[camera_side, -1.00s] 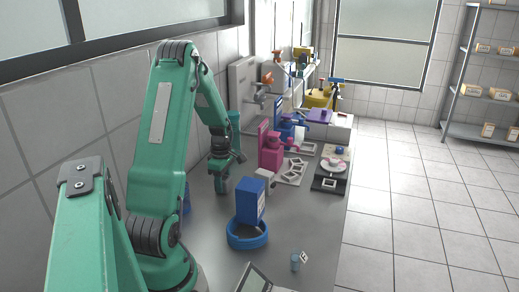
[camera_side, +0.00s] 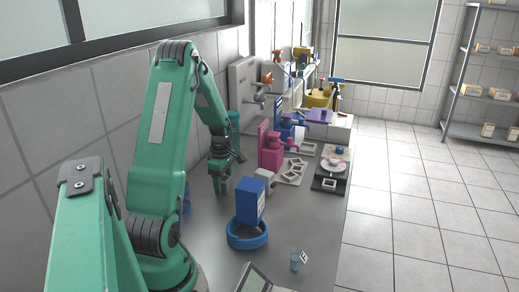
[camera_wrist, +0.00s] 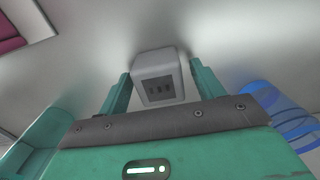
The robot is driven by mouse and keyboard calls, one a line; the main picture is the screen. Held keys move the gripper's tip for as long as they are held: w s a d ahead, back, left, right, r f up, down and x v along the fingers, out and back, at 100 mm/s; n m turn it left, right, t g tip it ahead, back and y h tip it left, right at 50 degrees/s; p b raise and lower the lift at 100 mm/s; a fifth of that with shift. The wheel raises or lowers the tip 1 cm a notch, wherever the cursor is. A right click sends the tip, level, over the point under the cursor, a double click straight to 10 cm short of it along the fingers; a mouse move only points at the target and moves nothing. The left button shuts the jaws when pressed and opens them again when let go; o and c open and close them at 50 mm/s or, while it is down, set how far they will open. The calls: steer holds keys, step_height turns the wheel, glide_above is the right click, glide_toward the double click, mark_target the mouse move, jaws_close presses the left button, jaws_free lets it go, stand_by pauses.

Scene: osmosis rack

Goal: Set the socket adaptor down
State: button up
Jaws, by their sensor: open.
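The socket adaptor (camera_wrist: 157,77) is a pale grey block with a darker slotted face. In the wrist view it sits between the two green fingers of my gripper (camera_wrist: 160,70). The fingers are open, with a narrow gap showing on each side of the block. In the side view my gripper (camera_side: 222,186) points down, low over the grey bench beside the wall. The adaptor is not clearly visible between the fingers there. A pale block (camera_side: 265,181) shows to the right of my gripper, but I cannot tell whether it is the adaptor.
A blue box (camera_side: 250,199) stands by a blue coil (camera_side: 248,241) in front of my gripper. A magenta device (camera_side: 270,155) stands behind it to the right. A clear blue object (camera_wrist: 281,115) is at the wrist view's right. The bench's front right (camera_side: 320,220) is mostly clear.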

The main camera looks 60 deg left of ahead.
mark_target(223, 178)
step_height(223, 178, up, 12)
stand_by(0.6)
stand_by(0.5)
steer(key=w+d+r+m+t, duration=0.1)
steer(key=w+d+r+m, duration=0.1)
steer(key=d+r+m, duration=0.3)
steer(key=w+d+r+m+y, duration=0.1)
steer(key=d+m, duration=0.2)
steer(key=d, duration=0.4)
steer(key=w+d+r+m+t, duration=0.1)
steer(key=w+d+r+m, duration=0.1)
steer(key=d+r+m, duration=0.3)
steer(key=s+d+m+t, duration=0.1)
steer(key=s+d+m, duration=0.2)
steer(key=d+m, duration=0.4)
steer(key=s+d+m+t+h, duration=0.1)
steer(key=s+d+m+t, duration=0.1)
steer(key=s+d+m, duration=0.2)
steer(key=d+m, duration=0.3)
steer(key=d, duration=0.3)
steer(key=shift+s+d+r+t, duration=0.25)
steer(key=shift+d+r+t, duration=0.05)
steer(key=shift+r, duration=0.05)
